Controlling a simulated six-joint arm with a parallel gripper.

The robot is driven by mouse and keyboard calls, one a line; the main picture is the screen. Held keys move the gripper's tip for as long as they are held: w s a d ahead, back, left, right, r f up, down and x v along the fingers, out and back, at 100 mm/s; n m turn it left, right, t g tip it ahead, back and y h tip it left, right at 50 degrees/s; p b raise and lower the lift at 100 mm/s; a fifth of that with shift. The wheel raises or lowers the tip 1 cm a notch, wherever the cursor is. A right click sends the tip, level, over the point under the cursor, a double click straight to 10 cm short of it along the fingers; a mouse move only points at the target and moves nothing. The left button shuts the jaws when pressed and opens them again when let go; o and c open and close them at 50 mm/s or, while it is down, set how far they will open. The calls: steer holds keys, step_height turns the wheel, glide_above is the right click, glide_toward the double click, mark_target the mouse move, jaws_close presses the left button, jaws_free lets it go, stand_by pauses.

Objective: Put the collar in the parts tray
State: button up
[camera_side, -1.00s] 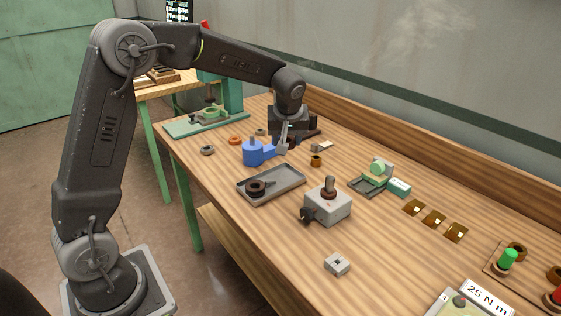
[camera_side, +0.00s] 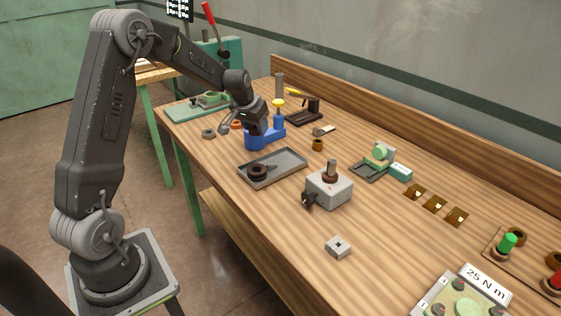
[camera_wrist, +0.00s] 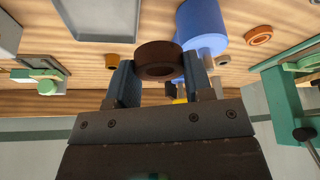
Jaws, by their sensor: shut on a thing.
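The collar, a dark brown ring (camera_wrist: 158,60), sits between the two fingers of my gripper (camera_wrist: 160,75) in the wrist view. My gripper is shut on it. In the side view, my gripper (camera_side: 230,126) hangs above the left part of the blue fixture, and I cannot make out the collar there. The grey parts tray (camera_side: 288,165) lies on the bench in front of the blue fixture, to the right of and below my gripper. A dark flanged part (camera_side: 257,172) is in the tray's left end.
The blue fixture (camera_side: 262,139) stands close under my gripper, by a yellow-topped blue post (camera_side: 278,112). A grey ring (camera_side: 208,133) and an orange ring (camera_side: 237,125) lie nearby. A grey block with a spindle (camera_side: 328,188) stands right of the tray. The tray's right half is clear.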

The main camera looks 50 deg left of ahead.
glide_above(289, 160)
steer(key=s, duration=0.1)
steer(key=f, duration=0.6)
steer(key=shift+d, duration=0.2)
steer(key=shift+f, duration=1.95)
steer(key=shift+f, duration=0.2)
